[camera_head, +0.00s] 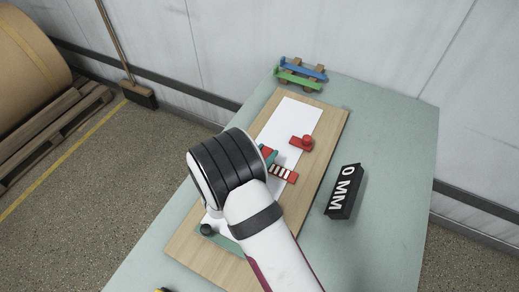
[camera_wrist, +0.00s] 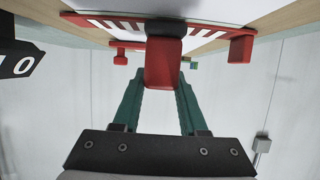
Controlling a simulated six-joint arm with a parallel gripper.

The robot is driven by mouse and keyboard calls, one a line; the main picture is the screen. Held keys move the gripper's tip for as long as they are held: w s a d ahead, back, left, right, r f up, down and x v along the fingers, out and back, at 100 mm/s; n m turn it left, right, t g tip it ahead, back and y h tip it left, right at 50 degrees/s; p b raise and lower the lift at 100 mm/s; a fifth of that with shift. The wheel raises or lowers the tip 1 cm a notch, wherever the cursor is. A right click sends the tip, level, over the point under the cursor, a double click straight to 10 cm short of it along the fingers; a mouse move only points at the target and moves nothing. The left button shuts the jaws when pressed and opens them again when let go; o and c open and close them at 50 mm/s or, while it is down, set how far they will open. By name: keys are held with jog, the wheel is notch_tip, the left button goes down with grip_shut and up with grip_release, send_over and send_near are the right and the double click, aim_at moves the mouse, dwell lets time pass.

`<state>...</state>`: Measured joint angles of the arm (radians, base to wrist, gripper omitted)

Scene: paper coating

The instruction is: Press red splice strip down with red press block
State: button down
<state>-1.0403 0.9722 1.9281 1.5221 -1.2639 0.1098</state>
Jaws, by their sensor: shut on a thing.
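My gripper (camera_wrist: 160,85) has green fingers and is shut on the red press block (camera_wrist: 163,65), which has a dark part at its far end. In the head view my arm hides most of the gripper and block; only a bit of green finger (camera_head: 269,157) shows. The red splice strip (camera_head: 283,173) with white bars lies across the white paper; in the wrist view the strip (camera_wrist: 100,22) runs on both sides of the block, whose dark end covers its middle. I cannot tell whether they touch.
A red piece with a round knob (camera_head: 302,142) lies on the paper (camera_head: 288,120) beyond the strip. A black "0 MM" block (camera_head: 344,191) stands right of the wooden board (camera_head: 325,135). A blue and green rack (camera_head: 301,74) is at the back. A black knob (camera_head: 207,229) is front left.

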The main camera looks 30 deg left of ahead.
jog(key=shift+d, duration=0.35)
jog(key=shift+r, duration=4.05)
jog(key=shift+w, duration=0.1)
